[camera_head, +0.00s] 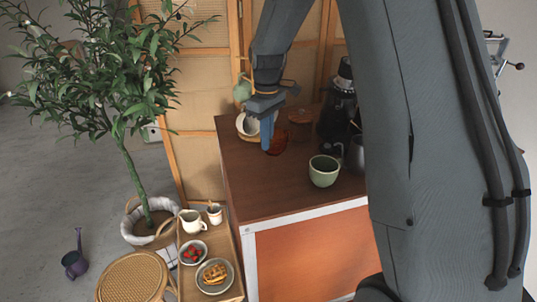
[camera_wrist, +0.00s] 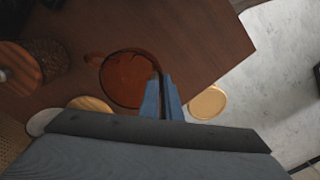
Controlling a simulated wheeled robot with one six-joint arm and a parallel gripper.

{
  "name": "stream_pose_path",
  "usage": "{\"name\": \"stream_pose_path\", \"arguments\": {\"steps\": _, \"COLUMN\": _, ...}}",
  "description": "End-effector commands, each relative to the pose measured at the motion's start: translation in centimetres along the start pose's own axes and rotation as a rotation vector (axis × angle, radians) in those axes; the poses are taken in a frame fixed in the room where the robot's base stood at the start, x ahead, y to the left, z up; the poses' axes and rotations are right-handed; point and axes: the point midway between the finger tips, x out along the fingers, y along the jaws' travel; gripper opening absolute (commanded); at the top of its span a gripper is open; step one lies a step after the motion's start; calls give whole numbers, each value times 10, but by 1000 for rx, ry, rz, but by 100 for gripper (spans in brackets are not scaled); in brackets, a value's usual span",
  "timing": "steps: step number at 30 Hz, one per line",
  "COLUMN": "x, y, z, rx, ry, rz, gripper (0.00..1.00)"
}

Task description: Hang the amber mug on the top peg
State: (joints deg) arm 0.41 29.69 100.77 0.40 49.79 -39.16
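The amber mug (camera_head: 279,142) is a translucent red-brown mug at the counter's far left part, partly hidden behind my fingers. In the wrist view I look down into the amber mug (camera_wrist: 127,80), its handle pointing left. My gripper (camera_head: 267,146) has its blue fingers at the mug's rim. In the wrist view my gripper (camera_wrist: 161,98) is closed with the mug's wall between the fingertips. I cannot tell whether the mug's base touches the counter. A pale green mug (camera_head: 242,91) hangs beside my wrist, on a peg. The mug stand and its top peg are mostly hidden behind my arm.
A white mug (camera_head: 248,125) is just left of my fingers. A green cup (camera_head: 324,172) stands on the brown counter (camera_head: 265,200). Dark coffee equipment (camera_head: 340,105) stands to the right, partly behind my arm. A light round wooden piece (camera_wrist: 208,102) lies right of my fingers.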

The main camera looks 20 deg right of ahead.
Motion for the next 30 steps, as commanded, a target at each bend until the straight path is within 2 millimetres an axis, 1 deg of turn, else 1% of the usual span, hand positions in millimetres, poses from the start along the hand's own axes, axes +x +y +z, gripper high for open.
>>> {"name": "stream_pose_path", "arguments": {"steps": 5, "x": 16, "y": 0, "z": 1, "rx": 0, "ry": -2, "rz": -1, "gripper": 0}}
{"name": "stream_pose_path", "arguments": {"steps": 9, "x": 39, "y": -1, "z": 1, "rx": 0, "ry": -3, "rz": -2, "gripper": 0}}
{"name": "stream_pose_path", "arguments": {"steps": 10, "x": 42, "y": -1, "z": 1, "rx": 0, "ry": -3, "rz": -2, "gripper": 0}}
{"name": "stream_pose_path", "arguments": {"steps": 15, "x": 51, "y": 0, "z": 0, "rx": 0, "ry": 0, "rz": 0, "gripper": 0}}
{"name": "stream_pose_path", "arguments": {"steps": 21, "x": 53, "y": 0, "z": 0, "rx": 0, "ry": 0, "rz": 0, "gripper": 0}}
{"name": "stream_pose_path", "arguments": {"steps": 24, "x": 53, "y": 0, "z": 0, "rx": 0, "ry": 0, "rz": 0, "gripper": 19}}
{"name": "stream_pose_path", "arguments": {"steps": 25, "x": 53, "y": 0, "z": 0, "rx": 0, "ry": 0, "rz": 0, "gripper": 23}}
{"name": "stream_pose_path", "arguments": {"steps": 30, "x": 52, "y": 0, "z": 0, "rx": 0, "ry": 0, "rz": 0, "gripper": 23}}
